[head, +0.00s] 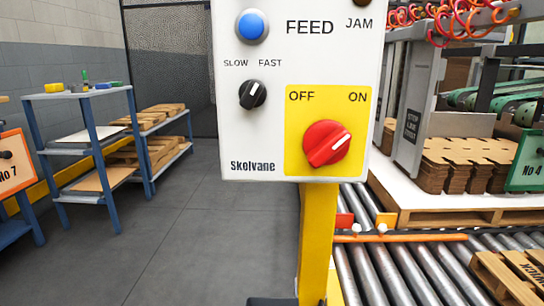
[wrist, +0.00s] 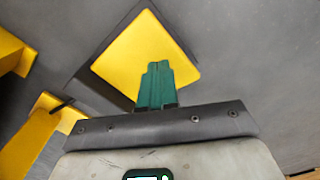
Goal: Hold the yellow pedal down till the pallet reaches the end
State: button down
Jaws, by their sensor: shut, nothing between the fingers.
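The yellow pedal (wrist: 128,62) is a flat square plate in a dark frame, seen from above in the wrist view. My gripper (wrist: 157,65) has green fingers, shut together and empty, and their tips overlap the middle of the pedal in the picture. I cannot tell whether they touch it or how far it is pressed. In the head view a wooden pallet (head: 515,282) lies on the rollers at the lower right corner, partly cut off. Another pallet (head: 440,214) carries stacked brown blanks further back. The head view does not show my gripper.
A control box (head: 250,140) with a red OFF/ON knob (head: 327,143) stands on a yellow post (head: 317,235). The post's yellow foot (wrist: 30,140) is left of the pedal. The roller conveyor (head: 400,270) is right. A blue shelf (head: 90,150) stands left; the floor between is clear.

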jog(key=shift+f, duration=0.2)
jog(key=shift+f+b, duration=0.35)
jog(key=shift+b, duration=0.1)
jog(key=shift+f+b, duration=0.75)
jog(key=shift+f, duration=0.2)
dwell(3.4)
notch_tip(320, 180, up, 9)
jog(key=p, duration=0.9)
